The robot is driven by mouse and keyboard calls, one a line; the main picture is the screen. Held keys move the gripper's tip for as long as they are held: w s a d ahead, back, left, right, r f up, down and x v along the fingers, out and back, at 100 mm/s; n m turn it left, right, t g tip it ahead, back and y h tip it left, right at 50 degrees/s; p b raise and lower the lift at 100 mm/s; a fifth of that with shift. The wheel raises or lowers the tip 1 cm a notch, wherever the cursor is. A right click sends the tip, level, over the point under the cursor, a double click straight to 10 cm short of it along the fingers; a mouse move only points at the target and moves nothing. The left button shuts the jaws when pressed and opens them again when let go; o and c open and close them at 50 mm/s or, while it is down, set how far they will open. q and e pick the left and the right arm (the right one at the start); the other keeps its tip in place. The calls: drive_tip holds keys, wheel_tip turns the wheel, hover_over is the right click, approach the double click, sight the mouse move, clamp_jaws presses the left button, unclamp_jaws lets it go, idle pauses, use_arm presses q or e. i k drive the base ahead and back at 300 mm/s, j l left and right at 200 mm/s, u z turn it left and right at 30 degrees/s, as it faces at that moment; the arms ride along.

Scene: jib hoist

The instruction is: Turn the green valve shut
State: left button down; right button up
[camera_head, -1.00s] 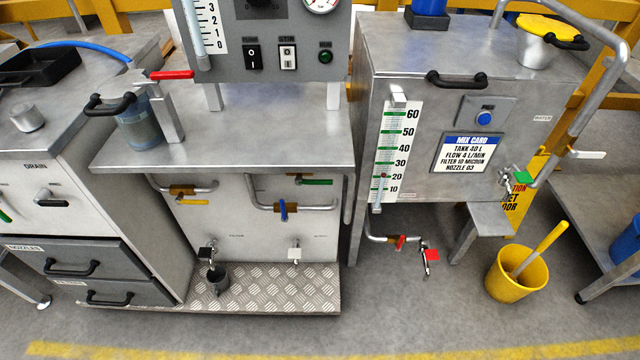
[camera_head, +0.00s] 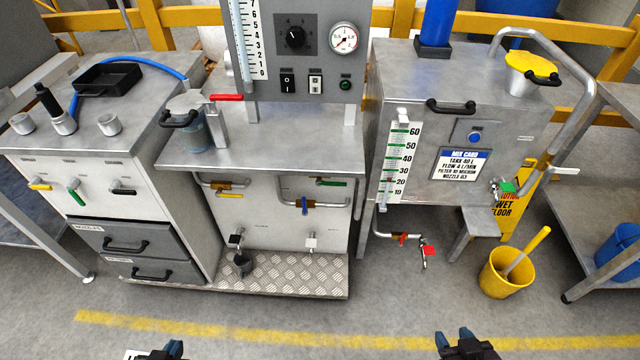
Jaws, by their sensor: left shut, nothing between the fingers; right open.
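Several green handles show in the head view. A green lever (camera_head: 331,182) lies level along the pipe under the middle bench's right side. Another green lever (camera_head: 77,197) hangs down at a slant on the left cabinet's front. A green tap handle (camera_head: 507,187) sits at the lower right of the mixing tank. I cannot tell which one is the green valve. My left gripper (camera_head: 164,351) is shut and empty at the bottom edge, partly cut off. My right gripper (camera_head: 461,341) is open and empty at the bottom edge. Both are far from the handles.
Yellow (camera_head: 222,195) and blue (camera_head: 304,206) levers share the pipes under the bench. A tread-plate step (camera_head: 300,278) juts out below them. A yellow bucket (camera_head: 504,275) stands on the floor at right. The floor in front is clear.

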sight(335, 184)
drive_tip(key=l+u, duration=0.3)
drive_tip(key=u, duration=0.2)
drive_tip(key=l+u, duration=0.25)
drive_tip(key=u, duration=0.2)
drive_tip(key=k+l+u, duration=0.1)
drive_tip(key=l+u, duration=0.15)
drive_tip(key=l, duration=0.2)
drive_tip(key=k+l+u, duration=0.2)
drive_tip(key=l, duration=0.2)
drive_tip(key=k+l, duration=0.1)
drive_tip(key=l, duration=0.3)
drive_tip(key=k+l+u, duration=0.1)
drive_tip(key=l, duration=0.3)
drive_tip(key=k+l, duration=0.2)
drive_tip(key=l, duration=0.2)
drive_tip(key=k+l, duration=0.1)
drive_tip(key=l, duration=0.25)
drive_tip(key=k+l+u, duration=0.1)
drive_tip(key=l, duration=0.3)
drive_tip(key=k, duration=0.05)
